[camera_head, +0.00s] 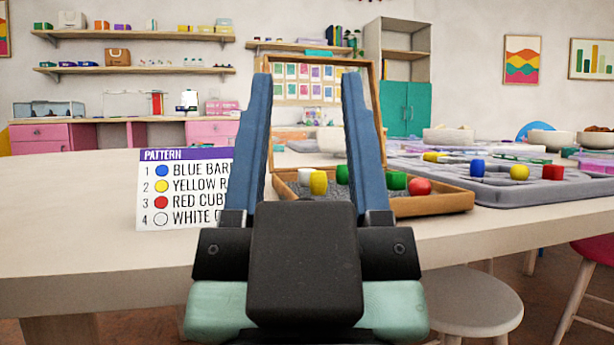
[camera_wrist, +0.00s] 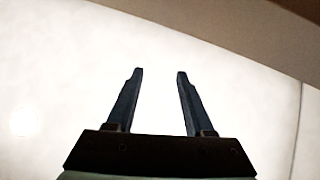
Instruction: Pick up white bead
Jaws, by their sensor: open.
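My gripper (camera_head: 310,85) stands in front of the table with its two blue fingers apart and pointing up, nothing between them. It also shows open and empty in the wrist view (camera_wrist: 160,73), against a plain pale surface. A white bead (camera_head: 304,175) sits in the open wooden box (camera_head: 450,203) on the table, seen between my fingers from the head view. A yellow bead (camera_head: 318,183) partly covers it. My gripper is nearer the camera than the box and touches no bead. My right finger and gripper body hide part of the box.
Green beads (camera_head: 397,180) and a red bead (camera_head: 420,187) lie in the same box. A pattern card (camera_head: 185,190) stands on the table at left. A grey bead board (camera_head: 490,195) with beads lies at right. A stool (camera_head: 470,300) stands before the table.

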